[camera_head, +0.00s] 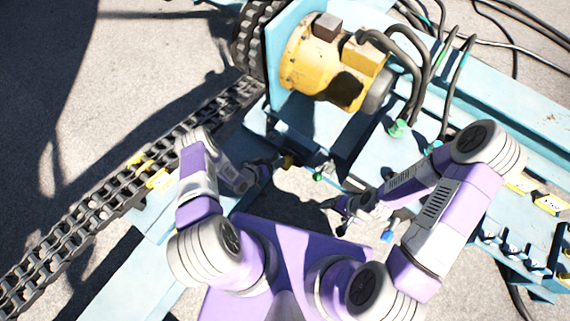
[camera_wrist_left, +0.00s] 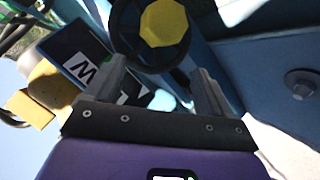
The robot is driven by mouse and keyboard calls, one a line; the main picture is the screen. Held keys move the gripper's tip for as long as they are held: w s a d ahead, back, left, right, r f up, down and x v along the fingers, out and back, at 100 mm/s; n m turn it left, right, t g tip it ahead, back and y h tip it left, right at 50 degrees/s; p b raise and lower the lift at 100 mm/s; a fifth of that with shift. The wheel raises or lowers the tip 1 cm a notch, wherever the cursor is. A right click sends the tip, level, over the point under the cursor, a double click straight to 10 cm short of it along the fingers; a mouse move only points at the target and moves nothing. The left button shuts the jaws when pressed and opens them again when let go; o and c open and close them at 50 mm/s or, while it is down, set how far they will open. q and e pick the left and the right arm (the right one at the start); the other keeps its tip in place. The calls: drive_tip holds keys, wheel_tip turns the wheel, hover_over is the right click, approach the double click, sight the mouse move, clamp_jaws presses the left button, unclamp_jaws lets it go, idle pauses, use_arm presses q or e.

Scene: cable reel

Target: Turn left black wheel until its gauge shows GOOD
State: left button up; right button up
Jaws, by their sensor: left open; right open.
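In the left wrist view, a black wheel (camera_wrist_left: 121,38) with a yellow faceted hub is at the top, just beyond my left gripper (camera_wrist_left: 160,85). The gripper's fingers are open, apart on either side below the hub; I cannot tell whether they touch the rim. Beside the wheel is a black panel (camera_wrist_left: 78,48) with a white letter W; the rest of its text is hidden. My right gripper (camera_head: 338,207) is open and empty, apart from the machine.
A yellow motor (camera_head: 325,65) with black hoses stands on the light blue frame behind the grippers. A heavy chain (camera_head: 110,205) runs along the left. Green fittings (camera_head: 398,128) sit on the frame. Blue rails (camera_head: 545,120) and yellow labels are at the right.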

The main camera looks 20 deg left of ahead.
sight(287, 162)
use_arm(q)
drive_tip(key=d+f+h, duration=0.1)
drive_tip(key=w+d+f+t+h+b, duration=0.1)
drive_tip(key=d+f, duration=0.1)
drive_tip(key=w+d+f+m+b, duration=0.1)
drive_tip(key=f, duration=0.1)
drive_tip(key=shift+w+d+f+t+h, duration=0.15)
drive_tip(key=shift+f+t+h, duration=0.1)
drive_tip(key=shift+t+h, duration=0.15)
drive_tip(key=shift+w+d, duration=0.3)
drive_tip(key=shift+w, duration=0.15)
drive_tip(key=c, duration=1.4)
drive_tip(key=shift+c, duration=0.3)
